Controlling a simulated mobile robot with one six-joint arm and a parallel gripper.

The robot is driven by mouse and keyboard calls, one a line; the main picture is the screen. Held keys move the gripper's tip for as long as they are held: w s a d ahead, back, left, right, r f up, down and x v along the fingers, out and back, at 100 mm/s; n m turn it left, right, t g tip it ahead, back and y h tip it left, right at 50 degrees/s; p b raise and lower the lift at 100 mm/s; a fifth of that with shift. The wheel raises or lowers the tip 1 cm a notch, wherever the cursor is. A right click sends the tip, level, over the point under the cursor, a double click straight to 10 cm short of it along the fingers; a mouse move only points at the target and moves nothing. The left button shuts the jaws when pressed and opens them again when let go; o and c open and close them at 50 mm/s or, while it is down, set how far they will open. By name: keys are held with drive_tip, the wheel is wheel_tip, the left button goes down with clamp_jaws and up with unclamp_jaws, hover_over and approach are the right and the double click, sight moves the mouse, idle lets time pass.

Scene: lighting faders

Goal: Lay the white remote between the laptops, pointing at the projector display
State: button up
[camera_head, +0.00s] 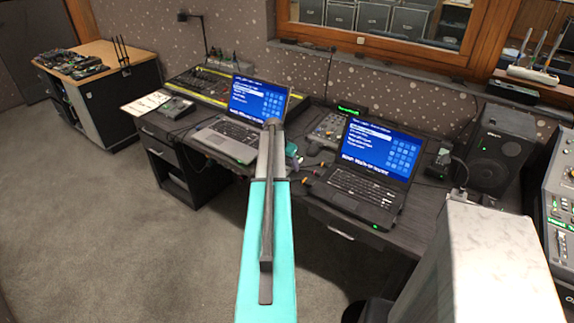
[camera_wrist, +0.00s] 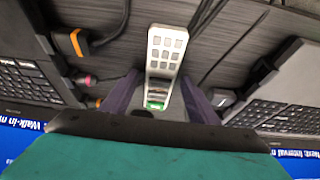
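The white remote (camera_wrist: 166,50) has grey buttons and lies on the dark desk in the wrist view, with a green patch (camera_wrist: 156,104) at its lower end. My gripper (camera_wrist: 160,82) is open, with one dark finger on each side of the remote's lower part. A gap shows on the left; I cannot tell whether the right finger touches. The left laptop (camera_head: 228,138) and right laptop (camera_head: 366,180) stand open with blue screens, my arm between them in the head view. My arm hides the remote there. I cannot clearly identify the projector display.
Cables with an orange-marked plug (camera_wrist: 75,42) lie near the remote. A small mixer (camera_head: 328,130) stands behind, between the laptops. A black speaker (camera_head: 496,150) stands at right, a lighting console (camera_head: 205,85) at left.

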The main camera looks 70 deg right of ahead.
drive_tip(key=shift+r, duration=0.2)
drive_tip(key=b+v, duration=0.2)
drive_tip(key=v, duration=1)
drive_tip(key=shift+f, duration=0.1)
idle(0.8)
